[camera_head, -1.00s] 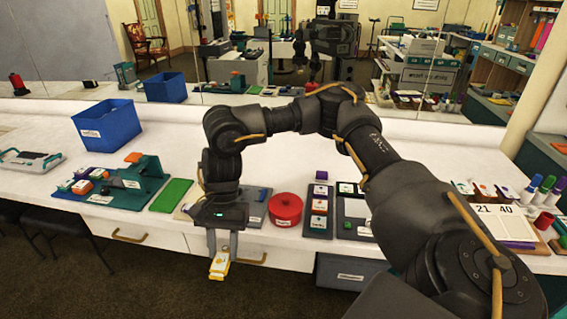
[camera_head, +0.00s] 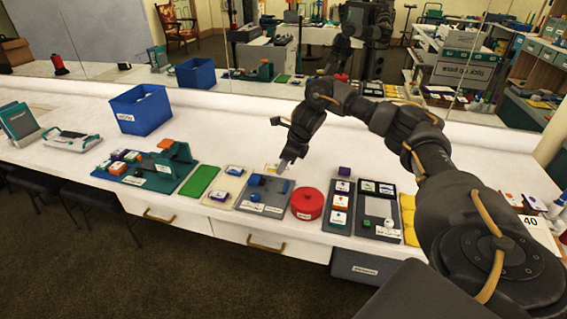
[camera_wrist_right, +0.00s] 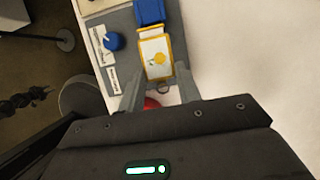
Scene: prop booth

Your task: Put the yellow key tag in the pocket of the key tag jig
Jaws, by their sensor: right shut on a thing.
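The key tag jig (camera_head: 246,206) is a grey board with blue parts and white labels, on the table's front half. In the right wrist view the jig (camera_wrist_right: 122,20) shows a blue block and a round blue knob. My right gripper (camera_head: 286,164) points down over the jig's back right part. The yellow key tag (camera_wrist_right: 147,68), white-faced with a yellow rim, lies between its fingertips, beside the blue block. In the head view only a bit of the tag (camera_head: 270,168) shows. I cannot tell if it touches the jig or sits in the pocket. My left gripper is out of view.
A red round pot (camera_head: 307,204) stands just right of the jig. A cream board (camera_head: 228,187) and a green mat (camera_head: 199,181) lie to its left. A blue bin (camera_head: 141,110) stands farther back. The white table behind the jig is clear.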

